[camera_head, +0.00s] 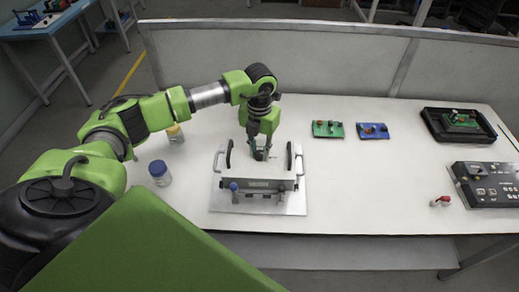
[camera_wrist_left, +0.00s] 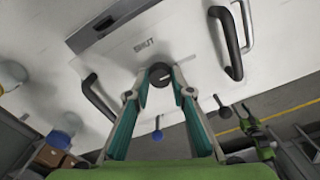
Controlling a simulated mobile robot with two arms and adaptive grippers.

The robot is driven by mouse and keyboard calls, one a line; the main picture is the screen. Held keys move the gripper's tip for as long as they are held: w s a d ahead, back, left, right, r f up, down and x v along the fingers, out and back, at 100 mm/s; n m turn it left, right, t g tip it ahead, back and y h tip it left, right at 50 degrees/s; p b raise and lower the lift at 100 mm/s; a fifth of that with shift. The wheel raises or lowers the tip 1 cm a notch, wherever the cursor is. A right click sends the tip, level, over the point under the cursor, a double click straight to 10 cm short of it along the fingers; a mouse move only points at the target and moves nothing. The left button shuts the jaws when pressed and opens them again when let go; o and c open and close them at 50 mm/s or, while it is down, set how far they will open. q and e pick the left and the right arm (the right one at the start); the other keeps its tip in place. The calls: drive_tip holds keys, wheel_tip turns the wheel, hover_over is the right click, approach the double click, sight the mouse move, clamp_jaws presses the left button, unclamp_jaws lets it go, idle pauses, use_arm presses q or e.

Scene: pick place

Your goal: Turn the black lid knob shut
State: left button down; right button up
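The black lid knob (camera_wrist_left: 160,74) is on the pale lid (camera_wrist_left: 190,45) of a box, with a light pointer line on it. The word SHUT is printed on the lid beside it. My left gripper (camera_head: 259,157) reaches down over the box lid in the head view, hiding the knob there. In the left wrist view the left gripper's fingertips (camera_wrist_left: 161,77) stand on either side of the knob, very close to it. I cannot tell whether they touch it. My right gripper is in neither view.
Black handles (camera_wrist_left: 229,42) stand on both sides of the lid, close to the gripper. Blue-capped (camera_head: 160,173) and yellow-capped (camera_head: 174,133) jars are left. Green (camera_head: 328,129) and blue (camera_head: 373,131) boards, a black tray (camera_head: 436,127) and a control panel (camera_head: 487,184) are right.

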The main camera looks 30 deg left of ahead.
use_arm(q)
drive_tip(key=shift+n, duration=0.4)
drive_tip(key=n, duration=0.3)
drive_tip(key=shift+b, duration=0.35)
drive_tip(key=n, duration=0.4)
drive_tip(key=shift+n, duration=0.3)
drive_tip(key=n, duration=0.9)
drive_tip(key=shift+n, duration=0.4)
drive_tip(key=c, duration=1.8)
unclamp_jaws()
